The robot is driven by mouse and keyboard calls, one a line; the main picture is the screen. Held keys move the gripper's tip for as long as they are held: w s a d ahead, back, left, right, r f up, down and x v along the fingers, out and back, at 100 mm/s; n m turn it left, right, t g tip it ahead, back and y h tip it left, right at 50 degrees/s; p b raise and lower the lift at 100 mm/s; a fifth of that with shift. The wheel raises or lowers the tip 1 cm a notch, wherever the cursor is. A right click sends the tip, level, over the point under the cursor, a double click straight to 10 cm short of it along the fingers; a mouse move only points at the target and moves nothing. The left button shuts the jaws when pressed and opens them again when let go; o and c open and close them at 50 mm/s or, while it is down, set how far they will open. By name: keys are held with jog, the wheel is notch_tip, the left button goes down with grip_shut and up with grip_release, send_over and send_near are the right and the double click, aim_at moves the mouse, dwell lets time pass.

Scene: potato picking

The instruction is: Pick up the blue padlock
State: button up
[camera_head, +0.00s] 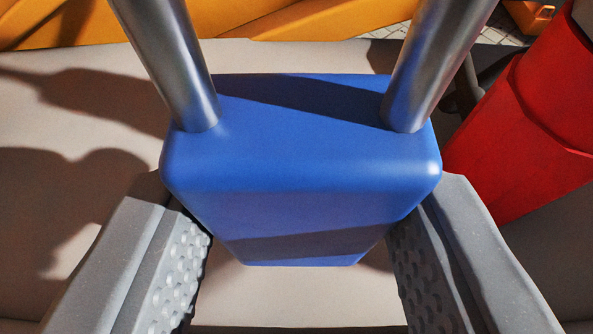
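The blue padlock (295,165) fills the middle of the view. Its blocky body narrows away from me, and its two grey metal shackle posts rise toward the camera and leave the top of the picture. The grey fingers of my gripper (300,238) flank the body, one on the left and one on the right, with dimpled inner pads. The body overlaps their far ends. I cannot tell whether the pads press on its sides or stand slightly apart. The padlock's underside is hidden.
A beige surface (85,115) lies under and around the padlock. A red object (525,120) stands close on the right, beside the right finger. Orange-yellow shapes (270,18) run along the back. The left side is mostly clear, with dark shadows across it.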

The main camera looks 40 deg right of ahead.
jog(key=s+r+p, duration=0.1)
jog(key=s+p, duration=0.1)
jog(key=s, duration=1)
jog(key=w+r+n+t+y+p, duration=0.1)
jog(key=w+r+n+y, duration=0.3)
jog(key=r, duration=0.6)
jog(key=w+r+n+t+y+p, duration=0.2)
jog(key=w+r+n+y, duration=0.2)
jog(key=r, duration=0.5)
jog(key=w+y, duration=0.1)
jog(key=w, duration=0.1)
jog(key=shift+w+r, duration=0.35)
